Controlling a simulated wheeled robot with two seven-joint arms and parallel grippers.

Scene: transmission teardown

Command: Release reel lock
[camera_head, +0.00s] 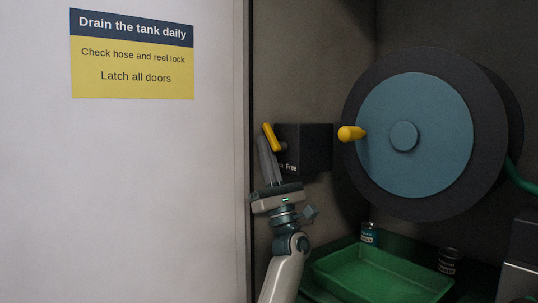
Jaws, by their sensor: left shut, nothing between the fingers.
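The reel (416,135) is a dark drum with a blue-grey disc face and a yellow crank knob (352,133) on its left side. The reel lock is a black box (310,147) to the left of the reel, with a yellow lever (272,137) at its left edge. The lever leans up and to the left. The word "Free" shows low on the box. My left gripper (263,141) points up and is shut and empty. Its fingertips lie beside the lever, at its left and lower side; I cannot tell whether they touch. My right gripper is not in view.
A green tray (375,286) lies below the reel, with a blue can (369,233) and a dark can (449,260) near it. A green hose (522,180) leaves the reel at the right. A white panel with a sign (132,54) fills the left.

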